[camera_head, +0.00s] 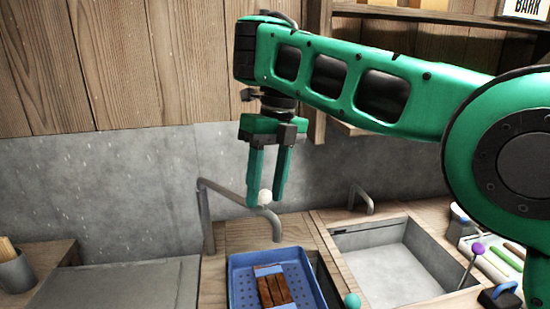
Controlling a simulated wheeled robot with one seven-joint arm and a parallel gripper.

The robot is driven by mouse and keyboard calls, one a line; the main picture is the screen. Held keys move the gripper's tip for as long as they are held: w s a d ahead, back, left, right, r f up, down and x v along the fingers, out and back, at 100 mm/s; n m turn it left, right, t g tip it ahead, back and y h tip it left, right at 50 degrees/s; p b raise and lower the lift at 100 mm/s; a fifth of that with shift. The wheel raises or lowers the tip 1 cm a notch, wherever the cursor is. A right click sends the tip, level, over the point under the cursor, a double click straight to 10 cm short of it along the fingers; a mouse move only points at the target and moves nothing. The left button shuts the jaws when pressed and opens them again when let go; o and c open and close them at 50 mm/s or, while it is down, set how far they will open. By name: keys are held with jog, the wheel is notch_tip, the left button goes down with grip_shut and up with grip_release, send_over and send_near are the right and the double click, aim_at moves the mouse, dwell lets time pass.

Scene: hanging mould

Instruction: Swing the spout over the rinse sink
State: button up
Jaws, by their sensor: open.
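The spout (234,194) is a grey pipe that runs from an upright post at the left and bends down at its right end. That end hangs over the back of a blue tray, left of the sink. A white round knob (265,197) shows near the spout's outer end. My gripper (268,203) points down with its two green fingers apart, one on each side of the knob. I cannot tell whether either finger touches it. The rinse sink (394,272) is a grey, empty-looking basin at the right, set in the wooden counter.
The blue perforated tray (236,283) holds brown bars. A smaller fixed-looking tap (362,196) stands behind the sink. A cup (15,272) is at far left, and a shelf (440,14) is above.

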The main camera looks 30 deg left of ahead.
notch_tip(320, 180, up, 9)
jog(key=w, duration=0.1)
jog(key=shift+w+d, duration=0.35)
jog(key=shift+d, duration=0.1)
